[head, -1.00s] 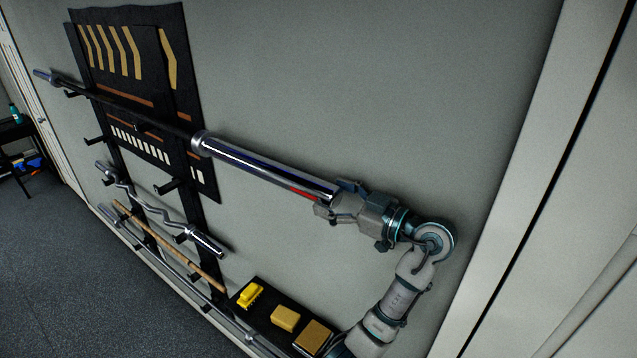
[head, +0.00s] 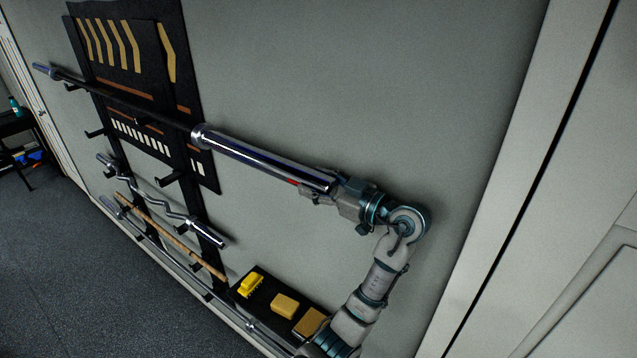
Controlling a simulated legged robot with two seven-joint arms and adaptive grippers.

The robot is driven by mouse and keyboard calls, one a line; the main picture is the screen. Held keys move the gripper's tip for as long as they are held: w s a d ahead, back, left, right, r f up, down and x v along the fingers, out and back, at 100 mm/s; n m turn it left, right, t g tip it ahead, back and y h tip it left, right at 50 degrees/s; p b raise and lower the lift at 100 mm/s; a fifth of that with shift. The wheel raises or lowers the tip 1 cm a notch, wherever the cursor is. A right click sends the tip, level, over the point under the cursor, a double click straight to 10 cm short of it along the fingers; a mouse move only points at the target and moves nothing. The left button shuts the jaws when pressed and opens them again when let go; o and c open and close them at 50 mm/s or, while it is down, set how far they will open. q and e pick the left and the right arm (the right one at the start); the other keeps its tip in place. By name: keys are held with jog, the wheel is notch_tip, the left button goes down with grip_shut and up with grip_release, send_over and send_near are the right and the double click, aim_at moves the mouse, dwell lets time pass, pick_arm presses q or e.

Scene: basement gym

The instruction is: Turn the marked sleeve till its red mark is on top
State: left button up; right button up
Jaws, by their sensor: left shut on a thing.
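The marked sleeve (head: 260,160) is the thick chrome end of a long barbell held on the wall rack, sloping down to the right. My left gripper (head: 322,187) is shut on its free right end, with fingers on both sides. A short piece of the red mark (head: 293,182) shows on the lower side of the sleeve, just left of the lower finger. The finger may hide the rest of the mark. My right gripper is not in view.
A black rack panel (head: 140,60) stands against the wall. A curl bar (head: 150,196) and a wooden stick (head: 170,238) hang below. A dark shelf (head: 262,297) holds a yellow object (head: 251,285) and two tan blocks (head: 285,306). The wall right of the sleeve is bare.

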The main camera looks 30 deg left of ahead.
pick_arm(q)
jog(key=shift+a, duration=0.1)
jog(key=shift+m+b, duration=0.3)
jog(key=shift+m, duration=1.6)
jog(key=m, duration=0.4)
jog(key=shift+w+m, duration=0.1)
jog(key=shift+m, duration=0.2)
jog(key=m, duration=0.3)
jog(key=shift+m, duration=0.3)
jog(key=m, duration=0.3)
jog(key=shift+p, duration=0.35)
jog(key=shift+m, duration=1.7)
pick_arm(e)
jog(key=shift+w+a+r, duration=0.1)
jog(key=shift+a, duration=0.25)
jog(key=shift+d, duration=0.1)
